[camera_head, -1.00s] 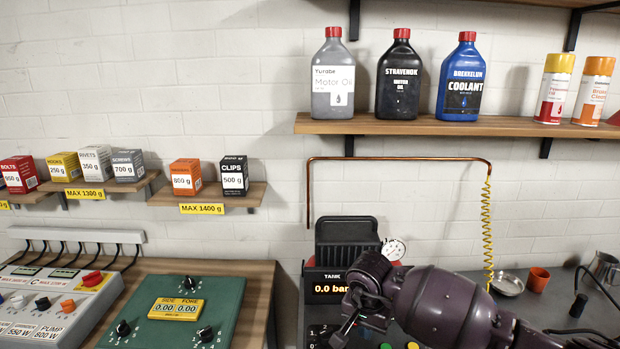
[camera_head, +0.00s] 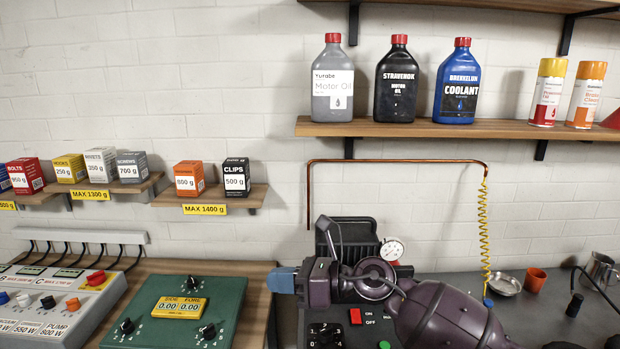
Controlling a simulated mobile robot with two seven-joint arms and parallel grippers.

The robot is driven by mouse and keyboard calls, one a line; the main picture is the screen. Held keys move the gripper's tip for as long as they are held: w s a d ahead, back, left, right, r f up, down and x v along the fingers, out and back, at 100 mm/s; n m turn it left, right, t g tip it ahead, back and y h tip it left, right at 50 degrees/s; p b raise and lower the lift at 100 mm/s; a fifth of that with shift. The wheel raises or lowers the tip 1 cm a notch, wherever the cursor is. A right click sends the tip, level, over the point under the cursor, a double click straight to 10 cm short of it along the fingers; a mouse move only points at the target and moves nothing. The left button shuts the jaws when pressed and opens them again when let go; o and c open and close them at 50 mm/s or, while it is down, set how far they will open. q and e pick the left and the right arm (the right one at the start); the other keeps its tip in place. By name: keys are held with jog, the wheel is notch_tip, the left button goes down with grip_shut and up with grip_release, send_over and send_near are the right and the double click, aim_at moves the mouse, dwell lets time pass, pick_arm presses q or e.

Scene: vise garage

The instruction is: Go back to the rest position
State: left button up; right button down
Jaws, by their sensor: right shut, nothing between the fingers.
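My right arm comes in from the lower right, dark purple, over the dark bench. Its gripper (camera_head: 283,280) points left and is shut and empty, with blue-grey fingers near the right edge of the wooden table. It is in front of the tank unit (camera_head: 352,232), a black finned machine, and hides part of it, including its display. No object is in the gripper. My left gripper is not in view.
A green panel (camera_head: 232,292) with knobs and a yellow display lies left of the gripper. A grey switch box (camera_head: 75,296) is further left. A gauge (camera_head: 391,249), an orange cup (camera_head: 535,280) and a metal dish (camera_head: 503,284) are at right. Shelves with bottles and boxes are above.

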jog(key=w+d+r+m+t, duration=0.1)
jog(key=d+m+t, duration=0.4)
jog(key=m, duration=0.5)
jog(key=w+d+r+m+t, duration=0.1)
jog(key=d+m+t, duration=0.2)
jog(key=m+t, duration=0.55)
jog(key=s+d+f+m+t+h, duration=0.2)
jog(key=d+f+m+h, duration=0.85)
jog(key=m, duration=0.95)
jog(key=s+d+f+m+g+h, duration=0.3)
jog(key=s+d+f+m, duration=0.2)
jog(key=s+f, duration=0.6)
jog(key=s+d+f+m+g+h, duration=0.3)
jog(key=s+d+f+m, duration=0.2)
jog(key=s+d+f, duration=0.4)
jog(key=s+f, duration=0.3)
jog(key=s, duration=0.1)
jog(key=shift+s+d, duration=0.15)
jog(key=shift+d, duration=0.1)
jog(key=shift+f, duration=0.1)
